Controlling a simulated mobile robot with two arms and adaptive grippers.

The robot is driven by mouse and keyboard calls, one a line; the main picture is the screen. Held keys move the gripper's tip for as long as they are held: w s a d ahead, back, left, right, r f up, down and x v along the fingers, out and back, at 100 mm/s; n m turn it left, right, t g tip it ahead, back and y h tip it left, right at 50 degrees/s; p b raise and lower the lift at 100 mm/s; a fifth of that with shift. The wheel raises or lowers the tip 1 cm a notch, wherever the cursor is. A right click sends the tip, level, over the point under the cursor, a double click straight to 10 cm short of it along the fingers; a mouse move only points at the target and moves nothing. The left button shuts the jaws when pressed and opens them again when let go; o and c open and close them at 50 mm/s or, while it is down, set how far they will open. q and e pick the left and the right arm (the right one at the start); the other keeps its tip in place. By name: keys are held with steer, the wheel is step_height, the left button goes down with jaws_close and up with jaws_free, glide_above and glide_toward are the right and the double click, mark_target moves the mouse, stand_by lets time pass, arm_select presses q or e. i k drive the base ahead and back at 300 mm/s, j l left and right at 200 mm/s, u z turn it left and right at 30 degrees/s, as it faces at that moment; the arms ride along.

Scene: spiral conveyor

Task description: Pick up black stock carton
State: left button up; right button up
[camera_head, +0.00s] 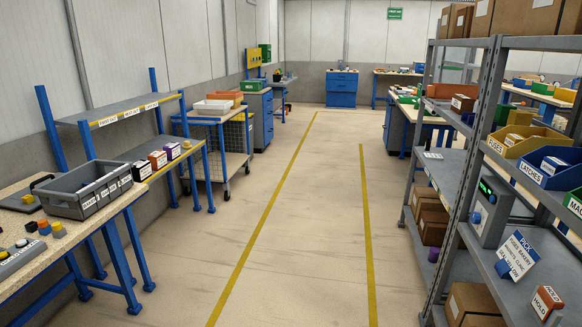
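A small black carton with a white label (142,171) stands at the front of a short row on the left-hand blue-framed bench, just right of the grey bin. The label on the black carton is too small to read. Neither of my grippers shows in the head view.
A grey bin (85,205) and small coloured parts lie on the left bench (130,195). A grey shelf rack (460,190) with brown boxes and labelled bins stands at right. The floor aisle (300,230) between yellow lines is clear.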

mark_target(141, 171)
steer(key=i+l+u, duration=0.1)
steer(key=i, duration=0.35)
steer(key=i+l, duration=0.1)
steer(key=i, duration=0.35)
steer(key=i+l+u, duration=0.15)
steer(key=i, duration=0.3)
steer(key=i+l+u, duration=0.1)
steer(key=i, duration=0.35)
steer(key=i+l+u, duration=0.25)
steer(key=i+u, duration=0.2)
steer(key=i+l+u, duration=0.7)
steer(key=l+u, duration=0.25)
steer(key=i+l, duration=0.15)
steer(key=l, duration=0.25)
steer(key=i+l, duration=0.15)
steer(key=l, duration=0.2)
